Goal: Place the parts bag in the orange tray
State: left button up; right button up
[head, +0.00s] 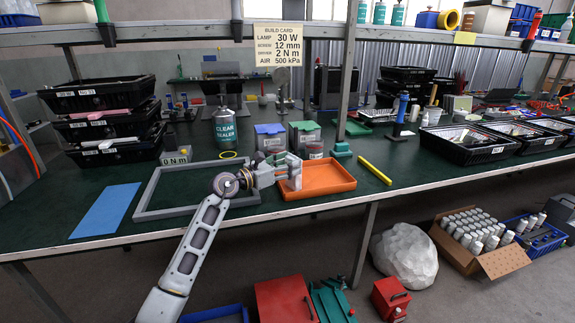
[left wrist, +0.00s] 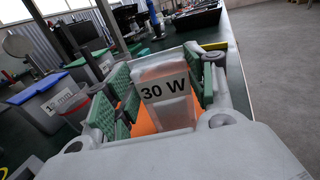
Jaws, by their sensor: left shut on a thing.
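The parts bag (left wrist: 165,92), a clear packet with a reddish top and a white "30 W" label, sits between my gripper's green-padded fingers in the left wrist view. My left gripper (head: 288,172) is shut on it, over the left part of the orange tray (head: 325,192). In the head view the fingers mostly hide the bag. The orange tray is shallow and looks empty where it shows. A strip of it shows beneath the bag in the left wrist view (left wrist: 145,127). I cannot tell whether the bag touches the tray floor. My right gripper is not in view.
An empty grey frame (head: 160,213) lies left of the tray, with a blue mat (head: 106,211) beyond. Blue-lidded (head: 270,138) and green-lidded (head: 304,135) bins stand behind the tray. A yellow bar (head: 375,170) lies right of it. The build card (head: 278,45) hangs above.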

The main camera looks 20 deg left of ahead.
pick_arm(q)
jog(key=o, duration=1.3)
jog(key=shift+o, duration=0.2)
jog(key=shift+r, duration=0.2)
jog(key=p+v, duration=0.1)
jog(key=v, duration=1)
jog(key=shift+s+a+f+p, duration=0.15)
jog(key=shift+s+a+p, duration=0.05)
jog(key=shift+p, duration=0.2)
jog(key=shift+s+a, duration=0.15)
jog(key=shift+s, duration=0.05)
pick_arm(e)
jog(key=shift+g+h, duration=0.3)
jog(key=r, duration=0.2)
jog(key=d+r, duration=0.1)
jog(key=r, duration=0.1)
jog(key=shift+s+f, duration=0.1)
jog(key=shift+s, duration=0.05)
